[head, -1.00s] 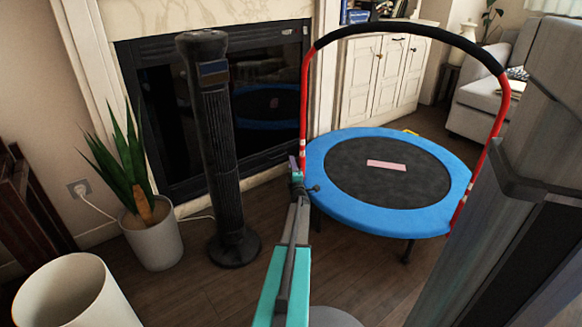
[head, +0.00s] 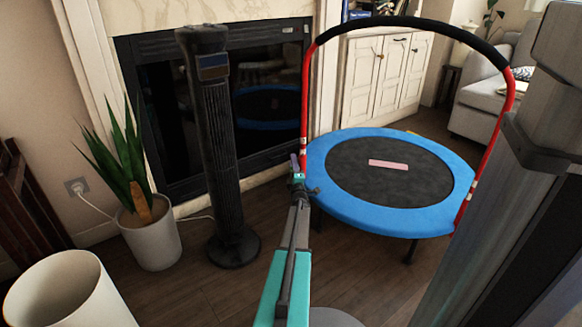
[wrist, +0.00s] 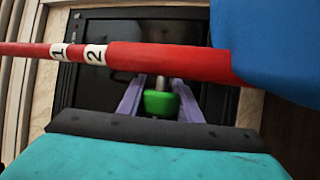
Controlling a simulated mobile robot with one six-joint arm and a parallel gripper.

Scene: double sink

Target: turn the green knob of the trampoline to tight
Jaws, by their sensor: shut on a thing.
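The trampoline has a blue rim (head: 400,217), a black mat and a red handle frame (head: 305,100) with a black padded top. In the wrist view, its red tube (wrist: 165,60) crosses the picture, with white labels "1" and "2" on it. The green knob (wrist: 160,102) sits just below the tube in that view, between the two purple fingers of my gripper (wrist: 161,100). The fingers are shut on the knob, one on each side. In the head view my gripper (head: 297,165) is at the left post of the trampoline, and the knob cannot be made out there.
A black tower fan (head: 215,150) and a potted plant (head: 150,230) stand left of my arm. A white bin (head: 70,295) is at the lower left. A fireplace (head: 270,110) is behind the fan. Bare wooden floor lies in front of the trampoline.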

